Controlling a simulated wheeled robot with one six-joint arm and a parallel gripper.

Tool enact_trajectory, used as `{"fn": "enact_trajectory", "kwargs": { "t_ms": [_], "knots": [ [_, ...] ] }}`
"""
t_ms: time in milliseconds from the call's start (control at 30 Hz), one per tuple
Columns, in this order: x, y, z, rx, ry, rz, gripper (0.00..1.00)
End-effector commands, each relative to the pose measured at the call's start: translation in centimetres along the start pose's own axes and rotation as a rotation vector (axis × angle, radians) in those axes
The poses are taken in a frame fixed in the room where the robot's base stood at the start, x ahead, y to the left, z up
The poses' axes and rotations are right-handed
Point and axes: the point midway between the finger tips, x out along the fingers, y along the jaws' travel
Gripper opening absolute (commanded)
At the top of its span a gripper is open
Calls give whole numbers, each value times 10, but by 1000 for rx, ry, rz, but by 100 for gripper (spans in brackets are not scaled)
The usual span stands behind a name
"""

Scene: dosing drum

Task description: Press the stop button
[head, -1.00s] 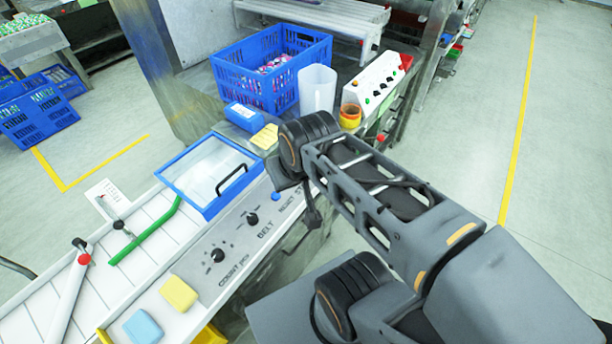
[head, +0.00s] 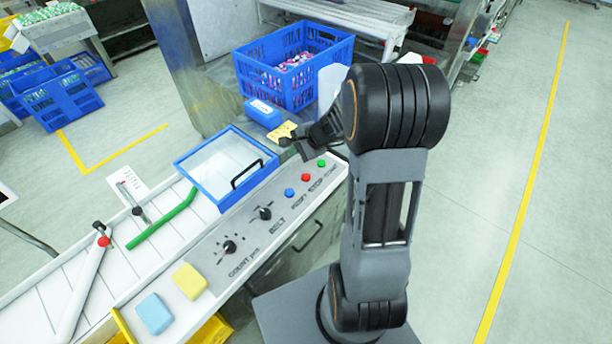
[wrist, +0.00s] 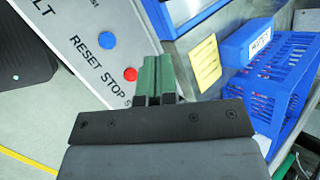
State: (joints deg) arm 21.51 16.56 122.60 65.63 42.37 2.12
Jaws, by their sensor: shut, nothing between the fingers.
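The red stop button (head: 305,177) sits on the sloped white control panel (head: 209,268), between a blue button (head: 289,192) and a green button (head: 321,163). In the wrist view the red button (wrist: 130,74) lies just left of my fingers, beside the word STOP. The blue button (wrist: 108,40) is by RESET; the green button is hidden there by my gripper. My gripper (wrist: 157,72) is shut and empty, its green fingers side by side. In the head view my gripper (head: 287,143) is above the panel's far end; no contact with the red button shows.
A blue-framed clear lid (head: 225,168) with a black handle adjoins the panel. Beyond are a blue box (head: 262,113), a yellow note (head: 280,131) and a blue crate (head: 295,70). Two black knobs stand on the panel. Clear floor lies to the right.

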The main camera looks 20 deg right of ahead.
Motion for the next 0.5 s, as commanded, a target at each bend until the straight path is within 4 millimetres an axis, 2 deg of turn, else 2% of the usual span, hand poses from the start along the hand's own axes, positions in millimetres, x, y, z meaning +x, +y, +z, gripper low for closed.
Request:
{"fn": "enact_trajectory", "kwargs": {
  "t_ms": [33,100,200,333,500],
  "knots": [
    [9,4,-18,89,5,-21,0],
    [18,8,-38,189,18,-53,0],
    [27,13,-58,290,31,-86,0],
    [33,17,-71,358,40,-107,0],
    [34,18,-75,377,44,-115,0]
  ]
}}
